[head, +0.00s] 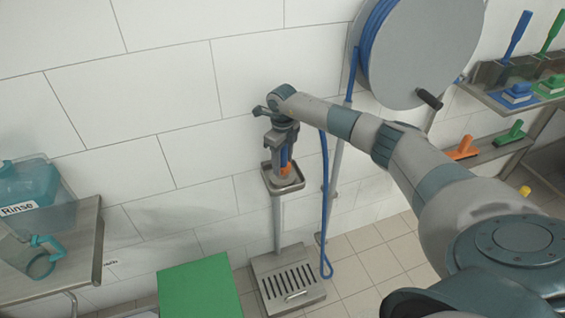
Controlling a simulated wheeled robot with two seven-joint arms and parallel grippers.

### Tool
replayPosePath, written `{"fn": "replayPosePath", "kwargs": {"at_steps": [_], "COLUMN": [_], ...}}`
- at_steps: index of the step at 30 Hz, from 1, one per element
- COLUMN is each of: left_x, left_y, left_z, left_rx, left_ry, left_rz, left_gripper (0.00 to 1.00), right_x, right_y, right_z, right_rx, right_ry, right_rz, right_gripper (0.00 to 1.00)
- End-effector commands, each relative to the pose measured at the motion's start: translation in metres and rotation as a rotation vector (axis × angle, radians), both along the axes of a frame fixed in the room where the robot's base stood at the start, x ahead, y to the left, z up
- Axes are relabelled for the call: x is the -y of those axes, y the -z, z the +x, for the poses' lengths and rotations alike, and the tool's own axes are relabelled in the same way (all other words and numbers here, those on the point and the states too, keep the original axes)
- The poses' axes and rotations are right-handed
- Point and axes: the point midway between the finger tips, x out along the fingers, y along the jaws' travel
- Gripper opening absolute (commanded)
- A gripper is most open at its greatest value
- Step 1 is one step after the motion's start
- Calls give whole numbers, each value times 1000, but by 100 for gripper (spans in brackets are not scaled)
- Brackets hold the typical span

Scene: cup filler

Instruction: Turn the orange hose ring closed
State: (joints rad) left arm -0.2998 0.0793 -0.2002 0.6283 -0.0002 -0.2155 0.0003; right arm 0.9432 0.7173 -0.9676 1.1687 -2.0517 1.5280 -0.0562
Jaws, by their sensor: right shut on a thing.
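The orange hose ring (286,169) shows small at the metal holder (270,182) on a post against the tiled wall. A bit of blue shows just above the orange. My right arm reaches in from the right, and my right gripper (282,158) points down over the holder, shut on the orange hose ring. The wrist and fingers hide most of the ring, so its turned position cannot be told. The blue hose (325,200) hangs to the right of the post. My left gripper is out of view.
A grey hose reel (415,45) is on the wall above right. A slotted metal base (288,285) and a green block (198,288) stand below. A left shelf (85,245) holds a "Rinse" container (30,183) and a jug (38,262). Brushes (517,92) sit on right shelves.

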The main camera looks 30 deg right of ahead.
Motion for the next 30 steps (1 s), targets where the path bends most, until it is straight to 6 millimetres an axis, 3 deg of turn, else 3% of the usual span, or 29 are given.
{"fn": "replayPosePath", "kwargs": {"at_steps": [7,8,10,23,30], "left_x": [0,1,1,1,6], "left_y": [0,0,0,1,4], "left_z": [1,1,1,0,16], "left_rx": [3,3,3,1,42], "left_ry": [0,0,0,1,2], "left_rz": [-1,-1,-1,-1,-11], "left_gripper": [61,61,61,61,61], "right_x": [1,1,1,0,0], "right_y": [-1,-1,-1,-4,-27], "right_z": [0,0,0,1,1], "right_rx": [1,1,1,2,4], "right_ry": [4,4,4,3,2], "right_rz": [-1,-1,-1,0,1], "right_gripper": [20,47,61,61,61]}}
